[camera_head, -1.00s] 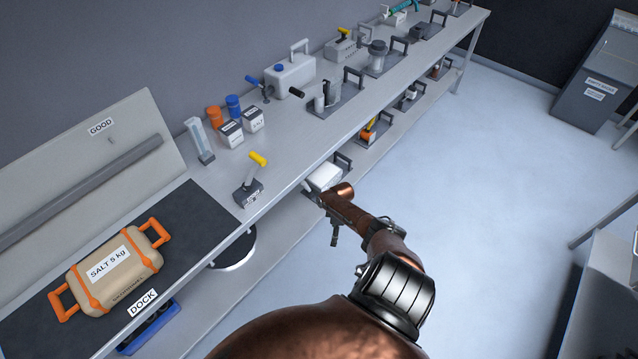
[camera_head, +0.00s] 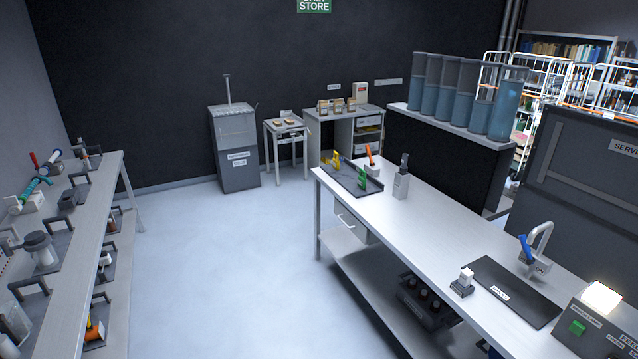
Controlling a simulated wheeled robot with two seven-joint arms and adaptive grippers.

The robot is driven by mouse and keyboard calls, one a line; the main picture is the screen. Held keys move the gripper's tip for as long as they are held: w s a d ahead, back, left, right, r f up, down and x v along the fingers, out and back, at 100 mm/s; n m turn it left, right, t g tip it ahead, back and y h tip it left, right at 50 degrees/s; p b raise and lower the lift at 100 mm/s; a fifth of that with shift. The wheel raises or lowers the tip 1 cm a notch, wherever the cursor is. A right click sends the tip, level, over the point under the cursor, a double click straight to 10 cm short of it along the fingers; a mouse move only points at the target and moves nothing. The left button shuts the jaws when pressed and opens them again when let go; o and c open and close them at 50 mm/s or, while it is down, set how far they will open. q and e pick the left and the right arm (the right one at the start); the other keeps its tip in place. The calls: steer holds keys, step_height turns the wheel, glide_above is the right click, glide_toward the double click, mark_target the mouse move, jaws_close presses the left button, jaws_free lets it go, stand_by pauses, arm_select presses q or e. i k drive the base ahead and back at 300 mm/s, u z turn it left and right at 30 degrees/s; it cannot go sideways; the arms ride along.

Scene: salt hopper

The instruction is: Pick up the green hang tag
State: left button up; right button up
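A small green upright piece (camera_head: 362,176), which looks like the green hang tag, stands on a dark tray (camera_head: 345,182) at the far left end of the long bench. Yellow pieces (camera_head: 335,161) stand on the same tray, behind it and to its left. The green piece is small in this view and its exact shape cannot be made out. Neither of my grippers is in view.
The long bench (camera_head: 420,215) holds an orange-handled tool (camera_head: 370,161), a grey device (camera_head: 401,184), a dark mat (camera_head: 515,291) and a tap-like fixture (camera_head: 541,240). Another bench (camera_head: 78,262) with tools stands at left. Open floor (camera_head: 220,265) lies between them.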

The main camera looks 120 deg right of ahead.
mark_target(362, 181)
steer(key=z, duration=1.7)
